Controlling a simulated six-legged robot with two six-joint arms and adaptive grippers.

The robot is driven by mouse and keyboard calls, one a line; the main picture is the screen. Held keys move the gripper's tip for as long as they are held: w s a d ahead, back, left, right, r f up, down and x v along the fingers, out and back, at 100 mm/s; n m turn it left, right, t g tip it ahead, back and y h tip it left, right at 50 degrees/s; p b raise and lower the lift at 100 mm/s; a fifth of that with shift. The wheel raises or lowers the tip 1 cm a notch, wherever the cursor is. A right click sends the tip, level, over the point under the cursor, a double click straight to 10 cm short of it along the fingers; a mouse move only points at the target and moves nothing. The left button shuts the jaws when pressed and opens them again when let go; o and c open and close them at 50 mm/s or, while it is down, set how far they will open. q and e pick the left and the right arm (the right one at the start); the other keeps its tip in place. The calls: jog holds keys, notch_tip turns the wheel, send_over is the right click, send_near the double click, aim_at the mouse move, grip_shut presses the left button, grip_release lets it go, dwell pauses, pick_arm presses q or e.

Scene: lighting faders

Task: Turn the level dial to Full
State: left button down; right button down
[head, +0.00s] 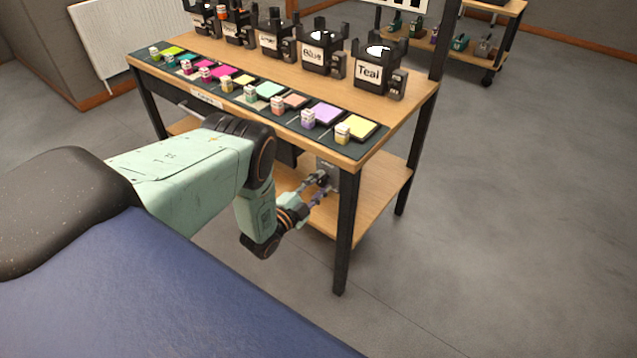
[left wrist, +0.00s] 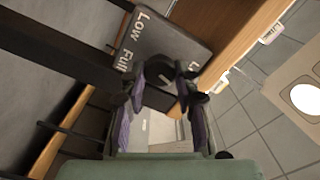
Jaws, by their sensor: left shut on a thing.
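The level dial (left wrist: 160,70) is a dark round knob on a dark grey box (left wrist: 168,38) marked "Low" and "Full" in white; another label at the box's right edge is cut off. In the head view the small grey box (head: 327,168) hangs under the table's front edge, near the right front leg. My left gripper (head: 320,184) reaches it from the left and is shut on the dial. In the left wrist view its purple-padded fingers (left wrist: 160,82) stand either side of the knob and hide part of it. I cannot tell exactly where the dial points. My right gripper is not in view.
The wooden table (head: 395,115) carries a row of colour pads with small labelled blocks and several black lamps, one marked "Teal" (head: 369,72).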

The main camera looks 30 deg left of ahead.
pick_arm(q)
jog(key=m, duration=0.5)
jog(key=shift+s+a+f+m+p, duration=0.1)
jog(key=shift+s+f+m+p, duration=0.05)
jog(key=shift+f+m+p, duration=0.2)
jog(key=m+p, duration=0.1)
jog(key=m, duration=0.5)
jog(key=m+p, duration=0.1)
jog(key=m, duration=0.5)
jog(key=shift+a+m, duration=0.15)
jog(key=shift+m, duration=0.1)
jog(key=m, duration=0.5)
jog(key=shift+a+m+p, duration=0.1)
jog(key=shift+m+p, duration=0.2)
jog(key=c, duration=1)
grip_release()
jog(key=shift+r, duration=0.1)
